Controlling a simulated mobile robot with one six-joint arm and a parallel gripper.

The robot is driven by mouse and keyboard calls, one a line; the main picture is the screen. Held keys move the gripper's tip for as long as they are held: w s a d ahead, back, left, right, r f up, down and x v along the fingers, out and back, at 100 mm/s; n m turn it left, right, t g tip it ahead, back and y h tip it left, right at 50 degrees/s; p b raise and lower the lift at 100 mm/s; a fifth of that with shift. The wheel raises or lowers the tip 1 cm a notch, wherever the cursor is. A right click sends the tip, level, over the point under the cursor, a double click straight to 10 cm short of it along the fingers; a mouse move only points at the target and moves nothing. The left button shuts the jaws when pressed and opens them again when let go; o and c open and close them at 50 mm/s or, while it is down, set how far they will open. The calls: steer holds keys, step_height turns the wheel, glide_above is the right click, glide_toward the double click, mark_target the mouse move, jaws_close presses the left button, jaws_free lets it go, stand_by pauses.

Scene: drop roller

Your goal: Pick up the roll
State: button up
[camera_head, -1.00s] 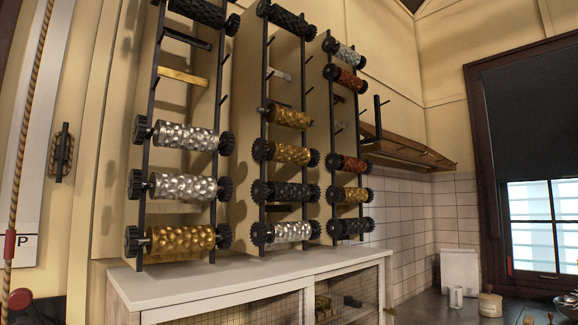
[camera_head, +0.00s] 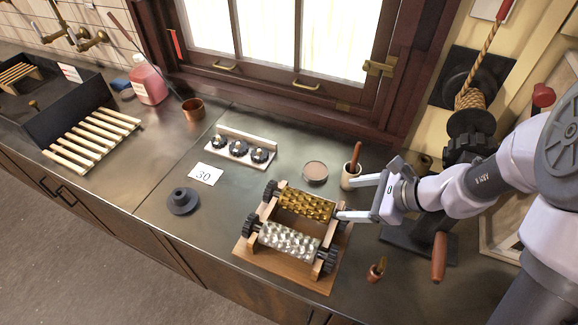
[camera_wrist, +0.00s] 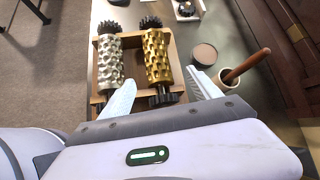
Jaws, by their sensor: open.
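Two embossed rolls with black gears at their ends rest in a wooden stand (camera_head: 283,276) on the counter. The gold roll (camera_head: 306,203) is the farther one and the silver roll (camera_head: 289,242) lies in front, nearer the counter's front edge. Both also show in the wrist view, gold (camera_wrist: 158,54) on the right and silver (camera_wrist: 110,60) on the left. My gripper (camera_head: 357,198) is open and empty by the gold roll's right end. In the wrist view, my gripper's fingers (camera_wrist: 160,78) spread to either side of the gold roll's near end; I cannot tell whether they touch it.
A cup with a wooden-handled tool (camera_head: 351,178) and a round tin (camera_head: 315,172) stand close behind the stand. A small pot (camera_head: 376,272) is at its right. A "30" card (camera_head: 203,174), a dark round piece (camera_head: 183,201) and a knob rack (camera_head: 240,149) lie left.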

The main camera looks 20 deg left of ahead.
mark_target(307, 205)
steer(key=b+x, duration=0.2)
steer(key=x, duration=0.3)
steer(key=b+x, duration=0.2)
steer(key=x, duration=0.4)
steer(key=s+b+x, duration=0.1)
steer(key=b+x, duration=0.1)
steer(key=x, duration=0.3)
steer(key=shift+f, duration=0.5)
steer(key=shift+w+a+f, duration=0.2)
steer(key=shift+a, duration=0.05)
steer(key=shift+r, duration=0.1)
steer(key=shift+c, duration=0.9)
jaws_close()
